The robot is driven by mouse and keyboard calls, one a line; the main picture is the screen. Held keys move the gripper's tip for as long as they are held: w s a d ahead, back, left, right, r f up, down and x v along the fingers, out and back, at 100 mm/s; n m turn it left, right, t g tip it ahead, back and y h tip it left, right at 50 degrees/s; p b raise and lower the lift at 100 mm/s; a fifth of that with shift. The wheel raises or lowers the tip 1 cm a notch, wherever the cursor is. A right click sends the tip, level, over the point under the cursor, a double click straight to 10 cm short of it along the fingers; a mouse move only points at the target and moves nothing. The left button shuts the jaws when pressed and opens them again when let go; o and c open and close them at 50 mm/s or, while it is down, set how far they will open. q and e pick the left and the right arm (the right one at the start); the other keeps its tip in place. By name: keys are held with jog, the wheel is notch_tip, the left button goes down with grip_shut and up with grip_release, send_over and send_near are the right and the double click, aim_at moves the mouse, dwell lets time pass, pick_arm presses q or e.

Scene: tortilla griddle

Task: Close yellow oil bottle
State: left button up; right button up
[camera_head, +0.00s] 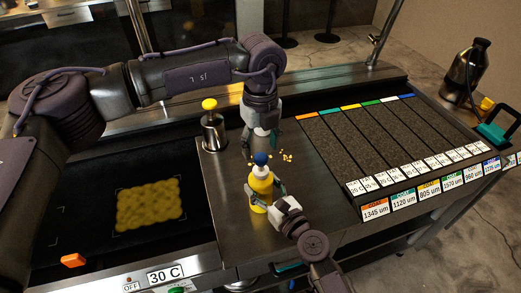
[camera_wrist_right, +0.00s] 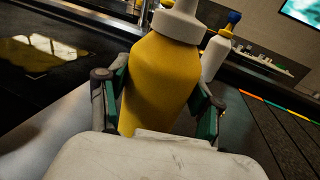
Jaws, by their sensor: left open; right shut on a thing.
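The yellow oil bottle (camera_head: 260,186) stands upright on the steel counter, with a white collar and a blue top (camera_head: 260,158) in the head view. My right gripper (camera_head: 267,196) is shut around its body. In the right wrist view the yellow bottle (camera_wrist_right: 160,85) is between my right gripper's fingers (camera_wrist_right: 157,108), and its top is cut off by the frame. My left gripper (camera_head: 262,138) is open, pointing down, just above and behind the bottle's top. A small white thing shows between its fingers; I cannot tell what it is or whether they touch it.
The griddle (camera_head: 85,225) with yellow food is at left, and dark strips with labels (camera_head: 380,140) are at right. A white bottle with a blue cap (camera_wrist_right: 216,52) stands behind.

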pick_arm(q)
notch_tip(320, 180, up, 10)
jog(key=shift+f, duration=0.2)
pick_arm(e)
jog(key=o, duration=1.8)
jog(key=shift+c, duration=0.2)
jog(key=shift+s+d, duration=0.1)
jog(key=v, duration=1.1)
jog(key=shift+s+d, duration=0.2)
jog(key=shift+s, duration=0.15)
jog(key=shift+f, duration=0.1)
